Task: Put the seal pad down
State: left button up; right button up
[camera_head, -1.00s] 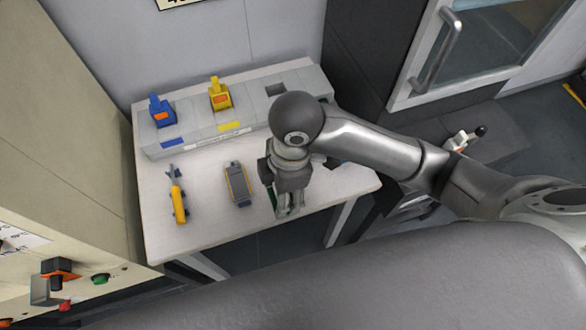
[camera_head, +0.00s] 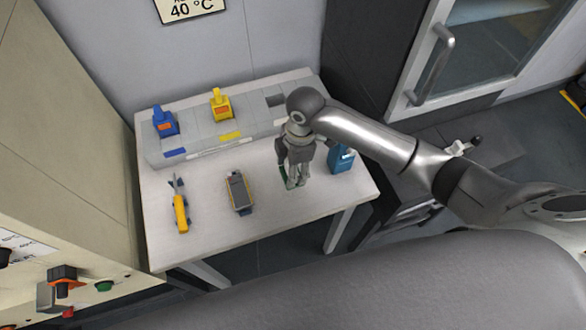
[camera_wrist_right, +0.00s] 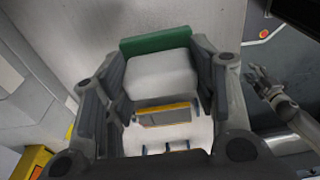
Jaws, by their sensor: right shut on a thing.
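The seal pad, a pale block with a green edge (camera_wrist_right: 160,62), sits between the fingers of my right gripper (camera_wrist_right: 158,85) in the right wrist view. In the head view my right gripper (camera_head: 292,182) points down over the right part of the white table (camera_head: 210,240), shut on the pad. Only a green sliver of the pad (camera_head: 283,173) shows there. I cannot tell whether the pad touches the table. A grey jointed hand, probably my left gripper (camera_wrist_right: 268,90), shows at the right of the wrist view. Its finger state is unclear.
A grey-yellow device (camera_head: 239,190) and a yellow-handled tool (camera_head: 180,208) lie left of the right gripper. A blue container (camera_head: 341,160) stands close to its right. Behind is a grey rack (camera_head: 195,139) with a blue clamp (camera_head: 164,121) and a yellow clamp (camera_head: 221,105).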

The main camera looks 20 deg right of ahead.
jog(key=f, duration=0.1)
jog(key=f+p, duration=0.1)
jog(key=w, duration=0.1)
jog(key=shift+d+f, duration=0.25)
jog(key=shift+f, duration=0.15)
jog(key=shift+f+p, duration=0.3)
jog(key=shift+f, duration=0.25)
jog(key=o, duration=0.5)
jog(key=shift+f, duration=0.15)
jog(key=o, duration=0.4)
